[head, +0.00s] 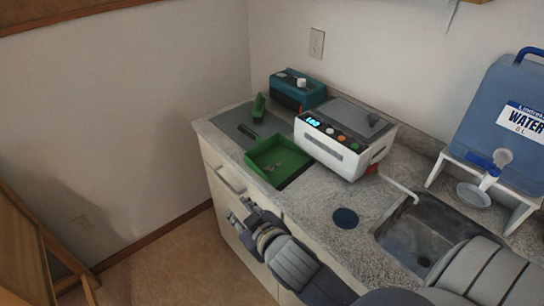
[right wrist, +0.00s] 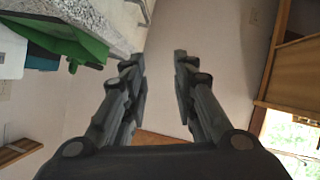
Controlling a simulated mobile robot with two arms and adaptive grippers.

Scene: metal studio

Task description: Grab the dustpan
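The green dustpan (head: 278,160) looks like a shallow open pan with small greyish bits in it. It lies on a dark grey mat at the left end of the counter. It seems to be the green shape at the upper left of the right wrist view (right wrist: 62,38). A small green upright piece (head: 258,107) stands behind it; I cannot tell if it is joined on. My right gripper (head: 238,212) is in front of the counter, below and apart from the dustpan. Its fingers are open with nothing between them in the right wrist view (right wrist: 156,60). My left gripper is not in view.
A white device with buttons (head: 345,139) stands right of the dustpan, a teal box (head: 297,91) behind. A sink (head: 420,235), a dark blue disc (head: 345,218) and a water container (head: 505,110) are farther right. The cabinet front (head: 225,183) is close to my right gripper.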

